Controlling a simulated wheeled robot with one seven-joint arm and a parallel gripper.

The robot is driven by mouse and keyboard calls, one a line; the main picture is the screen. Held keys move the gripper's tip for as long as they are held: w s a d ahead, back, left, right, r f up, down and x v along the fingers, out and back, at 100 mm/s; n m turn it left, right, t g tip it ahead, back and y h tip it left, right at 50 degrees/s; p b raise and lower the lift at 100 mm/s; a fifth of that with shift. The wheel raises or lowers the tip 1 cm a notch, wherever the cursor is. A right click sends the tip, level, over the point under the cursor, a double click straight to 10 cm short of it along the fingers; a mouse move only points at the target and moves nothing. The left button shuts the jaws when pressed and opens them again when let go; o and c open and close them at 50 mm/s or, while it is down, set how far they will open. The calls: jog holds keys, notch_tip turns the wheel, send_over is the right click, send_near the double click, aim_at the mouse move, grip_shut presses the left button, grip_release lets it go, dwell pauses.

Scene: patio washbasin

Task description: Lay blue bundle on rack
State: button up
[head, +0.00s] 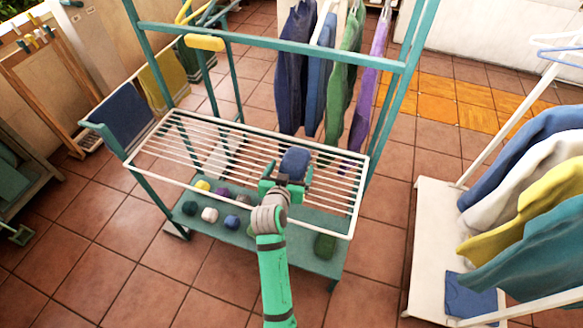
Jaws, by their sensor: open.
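The blue bundle (295,163) is a rounded, dark blue roll of cloth. It appears to lie on the white-barred rack (190,142), right of its middle; contact with the bars is hard to make out. My gripper (287,177) is open at the near side of the bundle, with its green fingers close around the bundle's near end. The gripper hides part of the bundle and the bars below.
A teal shelf (270,226) below the rack holds several small coloured bundles. Hanging clothes (300,68) stand behind the rack, under a teal frame bar (280,45). A white clothes stand (430,240) is at the right. Bars left of the bundle are clear.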

jog(key=v, duration=1.1)
jog(key=shift+s, duration=0.1)
